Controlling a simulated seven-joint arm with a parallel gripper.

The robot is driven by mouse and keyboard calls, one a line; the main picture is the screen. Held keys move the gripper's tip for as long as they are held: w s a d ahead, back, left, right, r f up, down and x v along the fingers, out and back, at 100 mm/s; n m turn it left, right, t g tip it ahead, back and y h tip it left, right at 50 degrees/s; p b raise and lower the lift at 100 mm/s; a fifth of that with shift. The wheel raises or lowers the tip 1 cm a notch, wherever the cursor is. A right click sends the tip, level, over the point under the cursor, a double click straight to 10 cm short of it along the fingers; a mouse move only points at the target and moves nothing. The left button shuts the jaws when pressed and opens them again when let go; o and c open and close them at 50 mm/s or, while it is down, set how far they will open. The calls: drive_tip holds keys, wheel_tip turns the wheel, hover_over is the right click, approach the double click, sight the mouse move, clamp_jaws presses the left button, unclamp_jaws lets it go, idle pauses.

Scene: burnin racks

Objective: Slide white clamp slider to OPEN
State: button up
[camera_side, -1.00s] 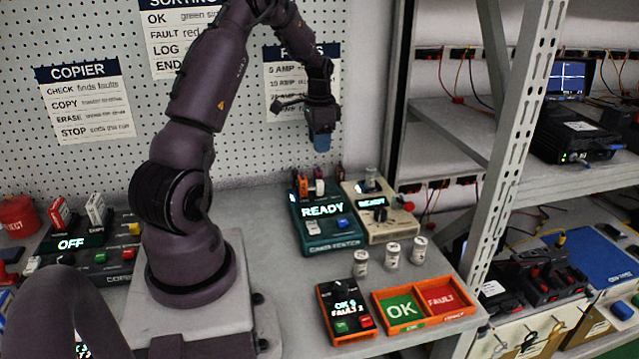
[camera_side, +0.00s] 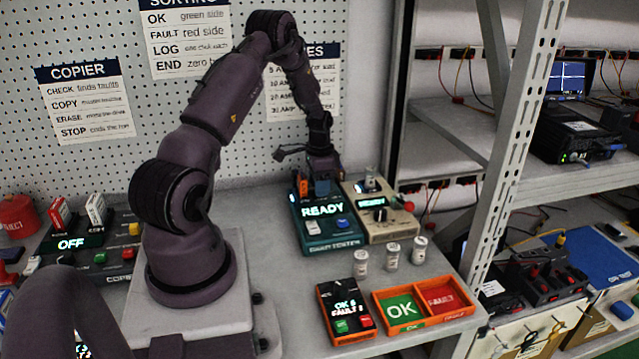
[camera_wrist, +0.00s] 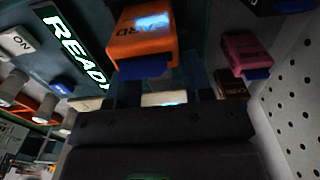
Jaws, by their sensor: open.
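The teal card tester (camera_side: 333,244) stands on the bench, its screen showing READY. My gripper (camera_side: 322,182) is lowered over the back of the tester, fingers down. In the wrist view its open fingers (camera_wrist: 162,92) stand either side of a pale block (camera_wrist: 163,99), which looks like the white clamp slider. I cannot tell whether they touch it. An orange card (camera_wrist: 145,42) with a blue lower edge stands just beyond the fingers. In the side view the slider is hidden by my gripper.
A beige unit (camera_side: 381,226) stands close on the tester's right. A pink card (camera_wrist: 246,52) is near the fingers. Several white canisters (camera_side: 391,255) and an orange tray (camera_side: 424,317) stand in front. A shelf post (camera_side: 508,150) is at right.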

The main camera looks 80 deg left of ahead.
sight(334, 193)
drive_tip(key=shift+c, duration=0.5)
clamp_jaws()
drive_tip(key=shift+w, duration=2.05)
drive_tip(key=shift+o, duration=0.5)
unclamp_jaws()
wheel_tip(334, 193, up, 13)
